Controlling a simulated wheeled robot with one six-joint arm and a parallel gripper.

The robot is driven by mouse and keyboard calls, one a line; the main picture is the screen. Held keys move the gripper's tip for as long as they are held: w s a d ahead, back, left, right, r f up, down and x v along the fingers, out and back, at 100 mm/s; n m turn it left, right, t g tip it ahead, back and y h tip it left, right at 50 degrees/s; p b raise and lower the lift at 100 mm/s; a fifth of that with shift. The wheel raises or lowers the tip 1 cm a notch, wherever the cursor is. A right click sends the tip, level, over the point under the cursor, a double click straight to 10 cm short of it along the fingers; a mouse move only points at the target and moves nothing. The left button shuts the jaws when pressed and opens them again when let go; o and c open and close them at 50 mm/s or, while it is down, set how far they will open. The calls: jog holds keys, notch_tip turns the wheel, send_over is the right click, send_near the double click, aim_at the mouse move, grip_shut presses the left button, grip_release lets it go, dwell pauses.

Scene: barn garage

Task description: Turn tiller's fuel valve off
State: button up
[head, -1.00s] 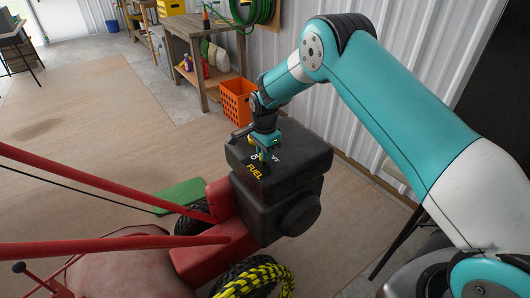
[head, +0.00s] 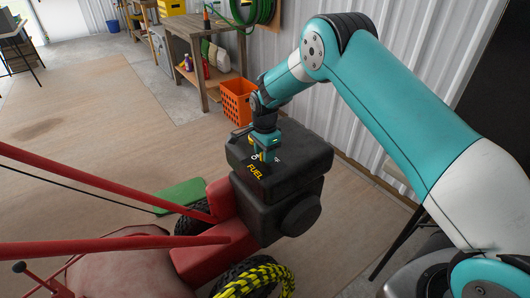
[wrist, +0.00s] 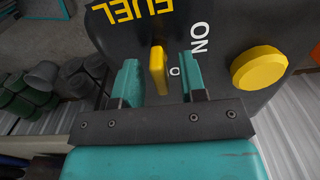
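The tiller (head: 205,262) is red with a black engine box (head: 300,150). A yellow FUEL label (head: 255,172) is on the box top; in the wrist view the label (wrist: 140,10) is upside down. The yellow fuel valve handle (wrist: 158,70) stands up between my gripper's teal fingers, with a gap on each side. A white ON label (wrist: 200,38) is beside it, and a white letter O (wrist: 174,72) shows by the right finger, the rest of that word hidden. My gripper (head: 263,158) is open, pointing down over the box top; it also shows in the wrist view (wrist: 162,80).
A round yellow knob (wrist: 259,68) stands on the same panel, right of the fingers. Red handlebars (head: 90,168) cross the left. An orange crate (head: 238,102) and wooden workbench (head: 200,40) stand by the corrugated wall. The floor at left is clear.

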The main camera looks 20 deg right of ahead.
notch_tip(320, 180, up, 17)
jog(key=shift+r, duration=0.15)
jog(key=shift+r, duration=0.1)
dwell(0.4)
jog(key=s+a+r+n+y+p, duration=0.1)
jog(key=s+a+r+n+p, duration=0.1)
jog(key=s+r+n, duration=0.45)
jog(key=s+a+r+n+y+p, duration=0.15)
jog(key=s+r+n, duration=0.25)
jog(key=s+r, duration=0.4)
jog(key=s+a+r+n+y+p, duration=0.1)
jog(key=s+r+n+p, duration=0.2)
jog(key=s+n, duration=0.8)
jog(key=s+p, duration=0.1)
jog(key=s, duration=1.2)
jog(key=shift+s+a+y, duration=0.15)
jog(key=shift+a+y, duration=0.05)
jog(key=shift+y, duration=0.15)
